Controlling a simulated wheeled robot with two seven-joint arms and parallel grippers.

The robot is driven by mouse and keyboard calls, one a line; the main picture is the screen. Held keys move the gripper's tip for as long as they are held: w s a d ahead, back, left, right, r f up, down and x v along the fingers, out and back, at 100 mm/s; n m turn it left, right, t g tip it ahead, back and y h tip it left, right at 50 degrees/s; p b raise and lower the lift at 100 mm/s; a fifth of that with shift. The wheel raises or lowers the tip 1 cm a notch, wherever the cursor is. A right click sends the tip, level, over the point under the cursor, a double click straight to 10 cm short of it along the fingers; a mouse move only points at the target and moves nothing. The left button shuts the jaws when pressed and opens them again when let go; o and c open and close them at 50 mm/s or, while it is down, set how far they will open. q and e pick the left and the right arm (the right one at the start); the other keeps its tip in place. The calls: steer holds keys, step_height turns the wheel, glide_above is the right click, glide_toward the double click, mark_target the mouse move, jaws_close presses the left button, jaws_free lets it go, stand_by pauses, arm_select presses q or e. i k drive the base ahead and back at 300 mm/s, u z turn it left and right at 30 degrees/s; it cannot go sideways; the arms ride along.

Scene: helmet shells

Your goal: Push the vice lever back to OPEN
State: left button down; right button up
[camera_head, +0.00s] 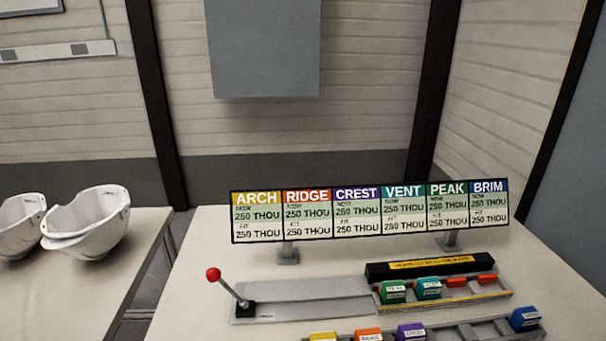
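The vice lever (231,289) is a thin metal rod with a red ball knob (213,274). It rises from a small black block at the left end of a grey plate (300,291) on the white table, and it tilts up and to the left. A small label lies on the plate near the lever's foot, too small to read. No OPEN marking can be read. Neither of my grippers shows in the head view.
A sign board (370,211) with several labelled columns stands behind the plate. A black-backed rack (430,267) with coloured blocks sits to the right, and another block rail (470,331) lies in front. White helmet shells (88,224) sit on a separate left table, across a gap.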

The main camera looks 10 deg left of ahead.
mark_target(213, 275)
steer(key=z, duration=1.6)
steer(key=k, duration=0.9)
steer(key=u, duration=1.4)
steer(key=i, duration=0.5)
steer(key=u, duration=0.05)
